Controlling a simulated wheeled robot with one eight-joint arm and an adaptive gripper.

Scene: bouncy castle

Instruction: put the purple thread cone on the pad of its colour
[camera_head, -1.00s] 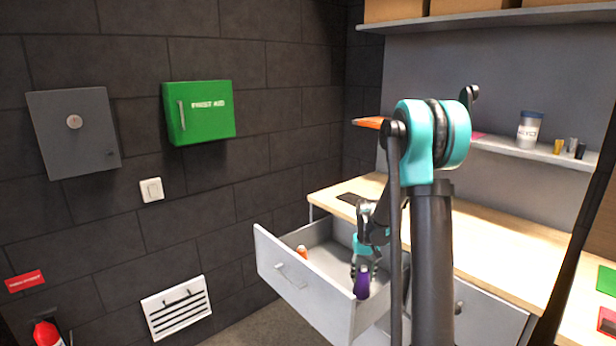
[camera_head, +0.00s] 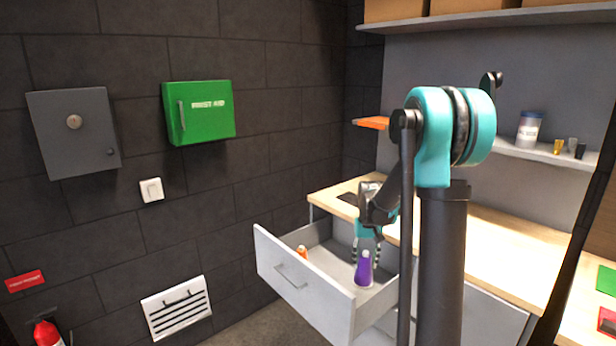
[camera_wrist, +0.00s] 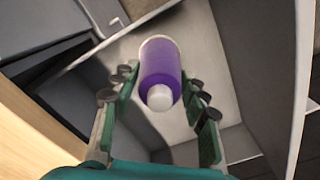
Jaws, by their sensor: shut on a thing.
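The purple thread cone (camera_head: 364,270) is upright in the open drawer area, with a pale tip on top. It also shows between the fingers in the wrist view (camera_wrist: 160,72). My gripper (camera_head: 367,255) is shut on it from above; the wrist view shows a finger on each side of the cone (camera_wrist: 156,95). I cannot tell whether its base touches the drawer floor. No purple pad is recognisable in view. A green pad (camera_head: 606,281) and a red pad (camera_head: 607,320) lie on the surface at right.
The open drawer (camera_head: 305,294) has raised walls around the cone. A small orange object (camera_head: 302,252) lies in it. The wooden desktop (camera_head: 480,240) above holds a dark flat piece (camera_head: 348,198). A shelf (camera_head: 545,154) bears a jar (camera_head: 528,130) and small items.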

